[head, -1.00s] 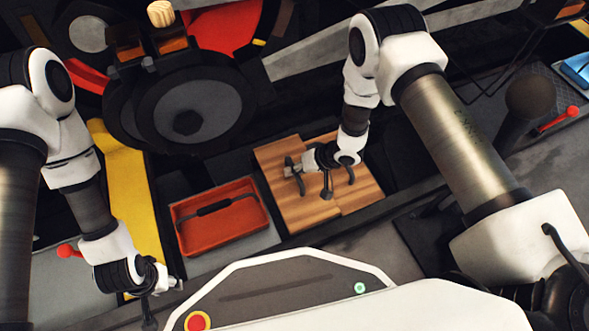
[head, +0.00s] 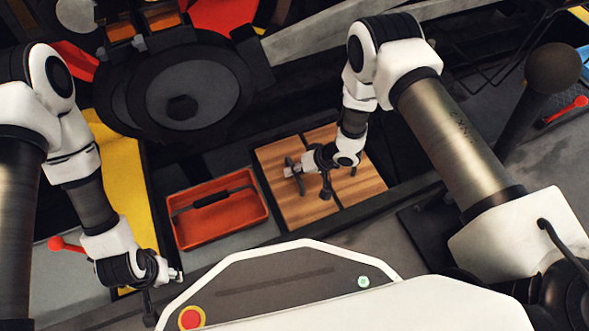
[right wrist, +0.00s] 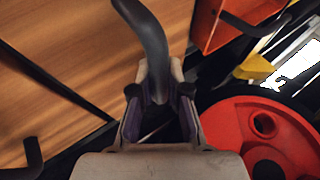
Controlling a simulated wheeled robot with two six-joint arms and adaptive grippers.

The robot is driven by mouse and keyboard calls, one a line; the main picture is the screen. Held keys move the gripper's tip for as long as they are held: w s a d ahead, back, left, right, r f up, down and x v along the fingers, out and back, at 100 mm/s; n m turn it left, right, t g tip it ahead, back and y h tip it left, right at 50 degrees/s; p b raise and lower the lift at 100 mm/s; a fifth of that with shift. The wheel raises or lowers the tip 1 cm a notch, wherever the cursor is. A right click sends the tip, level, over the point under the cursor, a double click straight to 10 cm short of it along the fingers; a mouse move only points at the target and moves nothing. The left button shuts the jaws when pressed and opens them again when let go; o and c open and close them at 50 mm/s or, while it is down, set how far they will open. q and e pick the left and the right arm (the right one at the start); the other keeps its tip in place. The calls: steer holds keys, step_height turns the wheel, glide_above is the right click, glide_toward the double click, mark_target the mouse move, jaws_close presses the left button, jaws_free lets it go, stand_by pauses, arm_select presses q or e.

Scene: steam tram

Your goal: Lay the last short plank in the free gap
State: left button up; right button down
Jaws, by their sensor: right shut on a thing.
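Two short brown wooden planks lie side by side in the dark floor frame, the left plank (head: 287,208) and the right plank (head: 366,188). A thin dark line runs between them. My right gripper (head: 291,171) is over the left plank, shut on its dark curved handle. In the right wrist view the handle (right wrist: 150,40) passes between the fingers (right wrist: 158,95), with wood (right wrist: 90,55) beside it. I cannot tell whether the held plank rests fully down. My left gripper (head: 176,275) is away at the lower left; its jaws are too small to read.
A red tray (head: 262,212) with a dark handle lies just left of the planks. A yellow panel (head: 120,180) and a red-knobbed lever (head: 57,243) are farther left. A dark round-topped lever (head: 552,68) stands at the right. Dark machinery lies behind the planks.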

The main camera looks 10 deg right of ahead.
steer(key=shift+f, duration=0.15)
steer(key=c, duration=1.1)
jaws_free()
steer(key=v, duration=0.7)
steer(key=shift+s+d+r, duration=0.1)
steer(key=shift+d+r, duration=0.05)
steer(key=shift+r, duration=0.1)
